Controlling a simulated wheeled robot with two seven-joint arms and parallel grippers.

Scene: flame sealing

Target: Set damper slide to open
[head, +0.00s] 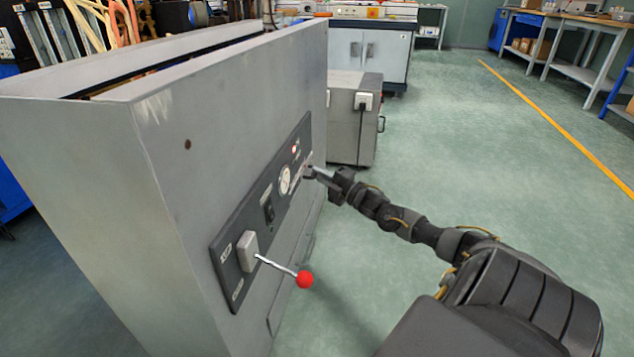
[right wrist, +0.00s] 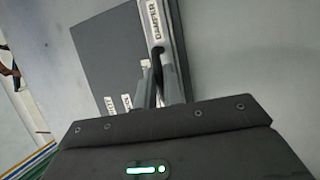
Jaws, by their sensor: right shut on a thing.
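The damper slide shows in the right wrist view as a light strip lettered DAMPER (right wrist: 154,22) with a small dark knob (right wrist: 157,53) below the lettering. My right gripper (right wrist: 160,82) is shut on this knob, its two fingers on either side of it. In the head view my right gripper (head: 313,172) reaches in from the right to the far end of the dark control panel (head: 228,262). The fingers and the distance hide the knob there. Other labels by the strip are partly hidden by the fingers. My left gripper is not in view.
The panel is on a tall grey cabinet (head: 240,110). It also bears a round gauge (head: 285,180), a black switch (head: 269,211) and a lever with a red ball (head: 304,280) sticking out. A grey box (head: 352,135) stands behind. The floor at right is clear.

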